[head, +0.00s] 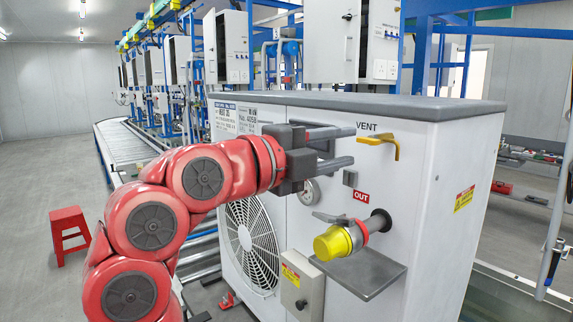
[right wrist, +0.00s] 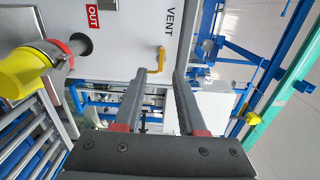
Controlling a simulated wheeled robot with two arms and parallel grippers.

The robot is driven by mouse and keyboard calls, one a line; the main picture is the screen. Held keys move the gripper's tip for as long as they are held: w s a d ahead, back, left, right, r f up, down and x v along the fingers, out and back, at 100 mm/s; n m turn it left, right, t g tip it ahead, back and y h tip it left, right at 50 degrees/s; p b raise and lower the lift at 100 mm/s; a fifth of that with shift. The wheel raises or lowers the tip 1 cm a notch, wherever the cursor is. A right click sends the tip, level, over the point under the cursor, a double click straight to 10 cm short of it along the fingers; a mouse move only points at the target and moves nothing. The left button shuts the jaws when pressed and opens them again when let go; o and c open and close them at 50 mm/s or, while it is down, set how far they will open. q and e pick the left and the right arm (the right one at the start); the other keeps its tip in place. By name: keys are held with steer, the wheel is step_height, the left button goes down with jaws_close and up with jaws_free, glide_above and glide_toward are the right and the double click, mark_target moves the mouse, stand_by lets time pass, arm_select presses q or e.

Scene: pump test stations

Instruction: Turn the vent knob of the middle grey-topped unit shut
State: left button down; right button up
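A white unit with a grey top (head: 440,106) fills the middle of the head view; no other grey-topped unit shows clearly. Its yellow vent knob (head: 391,145), a bent lever, sticks out below the VENT label near the top. My right gripper (head: 354,147) is open and empty, its fingers pointing right towards the knob, with a small gap left of it in the head view. In the right wrist view, the knob (right wrist: 158,62) appears beyond and between the two fingertips (right wrist: 160,74). My left gripper is not in view.
Below the knob, a pipe with a yellow cap (head: 332,243) and red ring juts out by the OUT label, above a grey shelf (head: 365,272). A gauge (head: 309,192) sits behind my gripper. A red stool (head: 69,232) and roller conveyor (head: 125,145) stand at the left.

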steer(key=b+v, duration=0.2)
steer(key=v, duration=1)
